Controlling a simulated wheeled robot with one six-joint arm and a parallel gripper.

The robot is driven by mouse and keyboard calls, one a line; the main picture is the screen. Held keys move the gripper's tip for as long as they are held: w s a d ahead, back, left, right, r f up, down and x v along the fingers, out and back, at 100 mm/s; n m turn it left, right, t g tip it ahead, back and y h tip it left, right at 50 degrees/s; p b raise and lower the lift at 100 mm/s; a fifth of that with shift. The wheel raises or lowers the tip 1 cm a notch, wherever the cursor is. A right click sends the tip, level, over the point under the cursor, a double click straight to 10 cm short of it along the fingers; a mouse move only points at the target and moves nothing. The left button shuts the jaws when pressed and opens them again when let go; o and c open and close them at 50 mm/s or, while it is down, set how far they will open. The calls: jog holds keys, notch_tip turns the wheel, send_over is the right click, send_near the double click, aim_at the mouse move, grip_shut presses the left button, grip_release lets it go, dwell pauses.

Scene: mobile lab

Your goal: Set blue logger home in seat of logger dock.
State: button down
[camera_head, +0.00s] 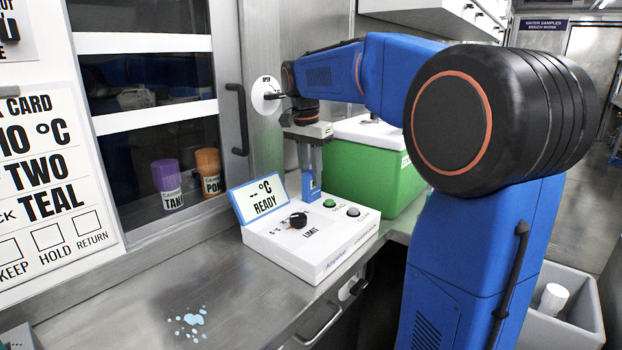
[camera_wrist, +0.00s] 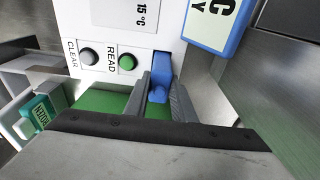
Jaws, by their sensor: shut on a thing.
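The blue logger (camera_head: 314,191) is upright between the fingers of my gripper (camera_head: 311,172), at the back edge of the white console with dial and buttons (camera_head: 308,252), which appears to be the logger dock. In the wrist view the blue logger (camera_wrist: 161,70) is between the two grey fingers of my gripper (camera_wrist: 160,88), beside the green READ button (camera_wrist: 127,62). Its far end meets the white console face (camera_wrist: 115,20). The seat is hidden, and I cannot tell how deep the logger sits. The tilted blue-framed display (camera_head: 262,198) reads "- °C READY".
A green box with white lid (camera_head: 365,170) stands close behind the gripper. A purple cup (camera_head: 168,185) and an orange cup (camera_head: 208,172) stand in the cabinet. Pale blue drops (camera_head: 188,320) lie on the open bench at front left. A teal labelled item (camera_wrist: 40,114) shows at wrist-view left.

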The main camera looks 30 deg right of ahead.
jog(key=shift+f, duration=0.65)
jog(key=c, duration=1.5)
grip_release()
jog(key=shift+f, duration=0.1)
jog(key=r, duration=0.4)
jog(key=a+r, duration=0.1)
jog(key=r, duration=0.7)
jog(key=shift+s+a+r, duration=0.1)
jog(key=shift+s+a, duration=0.1)
jog(key=shift+s, duration=0.1)
